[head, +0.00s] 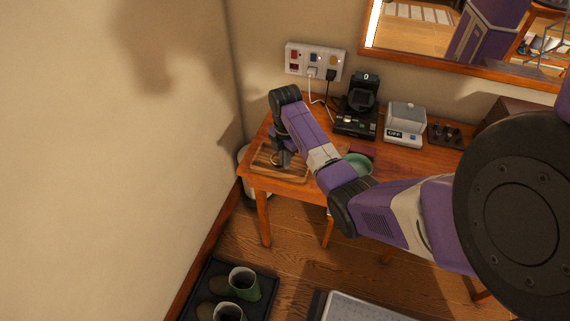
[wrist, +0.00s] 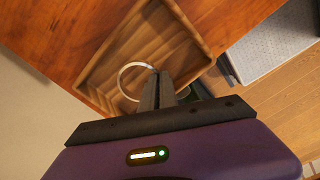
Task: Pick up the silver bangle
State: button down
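The silver bangle (wrist: 121,78) is a thin plain ring, seen over the wooden tray (wrist: 172,22) in the wrist view. The tray (head: 298,178) is on the left end of the table in the head view, with my gripper (head: 284,161) low over it. In the wrist view my gripper's fingers (wrist: 161,76) are close together at the right side of the bangle's rim, which runs in at the fingertips. They look shut on it. The fingers hide that part of the rim. I cannot tell whether the bangle touches the tray floor.
A green bowl (head: 358,165) stands right of the tray, partly behind my arm. A black device (head: 357,122), a grey scale-like box (head: 405,125) and a dark rack (head: 446,135) stand along the back. A wall is close on the left. Boots (head: 243,283) stand on the floor.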

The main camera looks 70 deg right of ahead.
notch_tip(320, 180, up, 18)
jog(key=p, duration=0.7)
